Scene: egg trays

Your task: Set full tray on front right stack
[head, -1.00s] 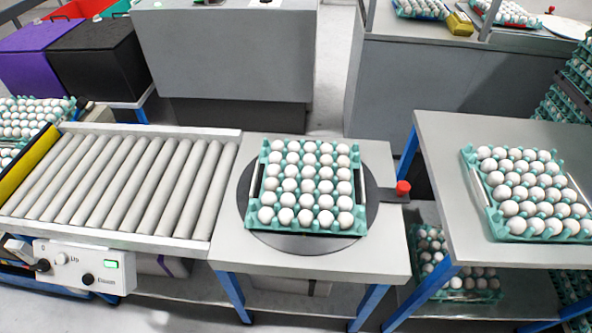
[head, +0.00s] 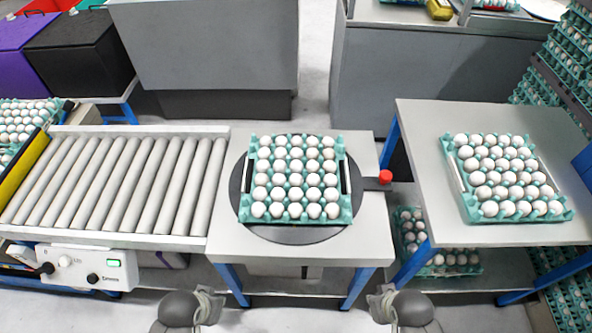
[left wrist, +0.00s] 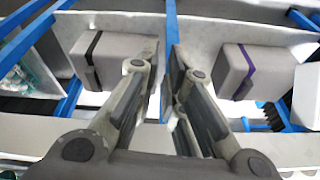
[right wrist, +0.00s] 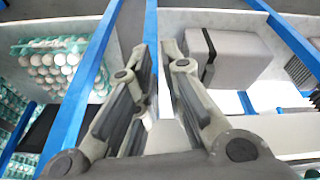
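A full teal tray of white eggs (head: 343,212) sits on the dark round turntable (head: 285,236) of the middle table, with upright handles at its sides. Another full teal tray (head: 466,206) lies on the right table. Stacked trays (head: 545,92) stand at the far right, partly cut off. My left gripper (head: 207,306) and right gripper (head: 382,302) are low, in front of the middle table and apart from the trays. In the left wrist view (left wrist: 166,55) and right wrist view (right wrist: 155,55) the fingers are slightly apart with nothing between them.
A roller conveyor (head: 115,185) adjoins the middle table at left. A red knob (head: 385,177) juts out between the tables. More egg trays (head: 440,268) sit on a lower shelf. The right table has bare room (head: 425,125) behind and left of its tray.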

